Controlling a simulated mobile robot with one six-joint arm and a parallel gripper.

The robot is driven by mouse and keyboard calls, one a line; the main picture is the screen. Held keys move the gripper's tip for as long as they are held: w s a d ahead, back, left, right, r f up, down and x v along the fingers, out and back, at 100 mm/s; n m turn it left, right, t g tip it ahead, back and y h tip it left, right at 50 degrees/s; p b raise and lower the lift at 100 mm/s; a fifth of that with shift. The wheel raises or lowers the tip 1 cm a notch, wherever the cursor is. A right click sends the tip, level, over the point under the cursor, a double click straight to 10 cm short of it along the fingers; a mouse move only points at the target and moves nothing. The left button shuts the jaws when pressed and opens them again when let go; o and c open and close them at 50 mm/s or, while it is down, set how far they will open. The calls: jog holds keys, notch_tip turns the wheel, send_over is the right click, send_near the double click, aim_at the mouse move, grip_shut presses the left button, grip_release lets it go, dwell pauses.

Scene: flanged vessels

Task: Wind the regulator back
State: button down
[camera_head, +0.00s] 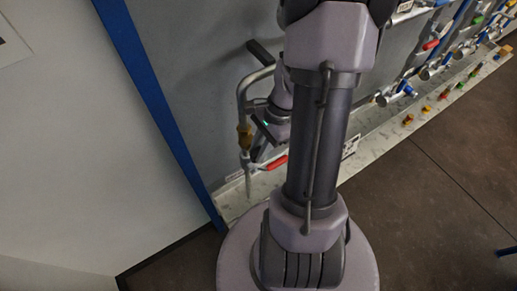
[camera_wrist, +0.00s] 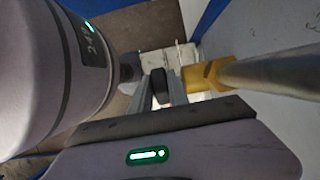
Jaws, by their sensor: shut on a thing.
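The regulator is a brass-yellow body (camera_head: 245,137) on a bent grey pipe (camera_head: 242,100) along the grey wall panel. In the wrist view its brass body (camera_wrist: 208,74) sits just right of my fingers, with the grey pipe (camera_wrist: 275,70) running off to the right. My gripper (camera_head: 260,142) is beside the regulator, on its right. In the wrist view my gripper (camera_wrist: 161,88) is shut on a dark rounded part, which looks like the regulator's knob (camera_wrist: 159,85). The fingers hide much of this part, so its turn position cannot be told.
A red lever (camera_head: 274,163) is close below my gripper. A dark handle (camera_head: 260,52) sticks out above. A pale ledge (camera_head: 376,146) runs along the wall's foot, with more valves to the right. A blue post (camera_head: 150,85) stands left.

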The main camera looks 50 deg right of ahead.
jog(key=shift+h, duration=0.3)
